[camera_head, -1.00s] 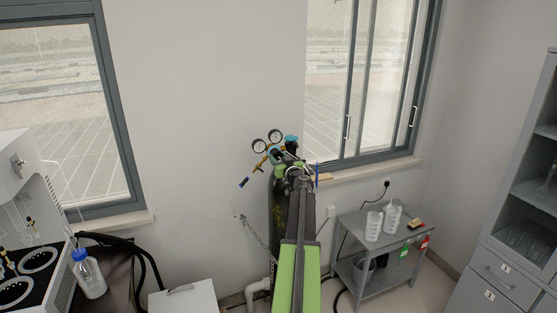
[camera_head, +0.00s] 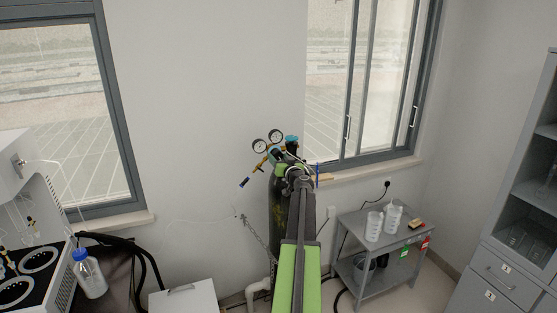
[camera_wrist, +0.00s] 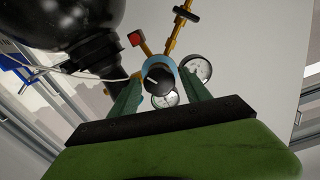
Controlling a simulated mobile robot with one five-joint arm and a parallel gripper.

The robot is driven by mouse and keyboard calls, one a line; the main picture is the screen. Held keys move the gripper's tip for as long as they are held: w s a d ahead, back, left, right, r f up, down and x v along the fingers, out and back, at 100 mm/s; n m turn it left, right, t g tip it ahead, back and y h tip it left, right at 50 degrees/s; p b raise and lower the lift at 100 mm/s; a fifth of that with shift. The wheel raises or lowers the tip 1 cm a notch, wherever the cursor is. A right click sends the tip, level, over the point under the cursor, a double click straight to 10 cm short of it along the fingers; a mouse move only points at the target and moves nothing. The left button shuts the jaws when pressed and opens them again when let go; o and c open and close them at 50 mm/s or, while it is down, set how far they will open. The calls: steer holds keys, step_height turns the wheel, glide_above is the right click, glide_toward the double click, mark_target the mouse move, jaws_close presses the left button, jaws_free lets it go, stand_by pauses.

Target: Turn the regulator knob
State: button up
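The regulator has two round white gauges (camera_head: 259,146) and brass and blue fittings, on top of a dark gas cylinder (camera_head: 278,205) by the wall. In the wrist view, the black round regulator knob (camera_wrist: 158,77) with a white mark faces the camera, with a gauge (camera_wrist: 196,69) behind it on the right. My gripper (camera_wrist: 160,84) has its two green fingers apart, one on each side of the knob. Narrow gaps seem to show beside the knob; contact cannot be made out. In the head view, my arm hides the knob and most of my gripper (camera_head: 292,167).
A chain (camera_head: 258,236) runs from the wall to the cylinder. A grey two-shelf cart (camera_head: 352,228) with white containers stands to the right. A white box (camera_head: 185,298) is on the lower left. A window sill (camera_head: 385,167) is behind on the right.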

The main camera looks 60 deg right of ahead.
steer(key=shift+o, duration=0.6)
steer(key=shift+s, duration=0.1)
steer(key=v, duration=1.7)
steer(key=shift+a, duration=0.15)
